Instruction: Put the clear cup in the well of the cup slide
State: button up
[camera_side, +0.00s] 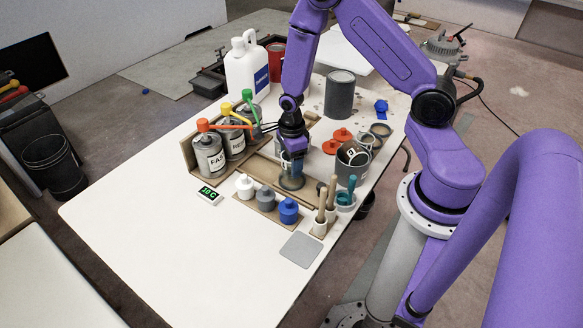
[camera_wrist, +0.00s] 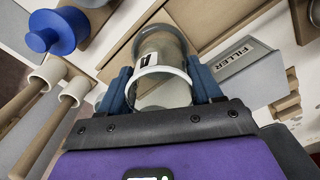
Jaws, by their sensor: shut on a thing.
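The clear cup (camera_side: 291,181) is upright, directly under my gripper (camera_side: 292,156), at the front part of the wooden cup slide (camera_side: 262,172). In the wrist view the clear cup (camera_wrist: 160,90) sits between the two blue fingers of my gripper (camera_wrist: 162,82), which is shut on it. A white band and a small dark mark show on the cup. The far end of the cup is over pale wood (camera_wrist: 125,55). I cannot tell whether its base is in the well or just above it, because the cup and gripper hide the well.
Cans with orange, yellow and green tops (camera_side: 232,140) stand left of the slide. White, grey and blue pots (camera_side: 266,199) stand in front. Wooden-handled tools (camera_side: 326,205) and a grey tin (camera_side: 352,160) stand to the right. The table's front left is clear.

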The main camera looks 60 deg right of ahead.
jog(key=shift+f, duration=1.25)
jog(key=shift+f, duration=0.2)
jog(key=o, duration=1)
jog(key=shift+o, duration=0.2)
jog(key=shift+r, duration=0.1)
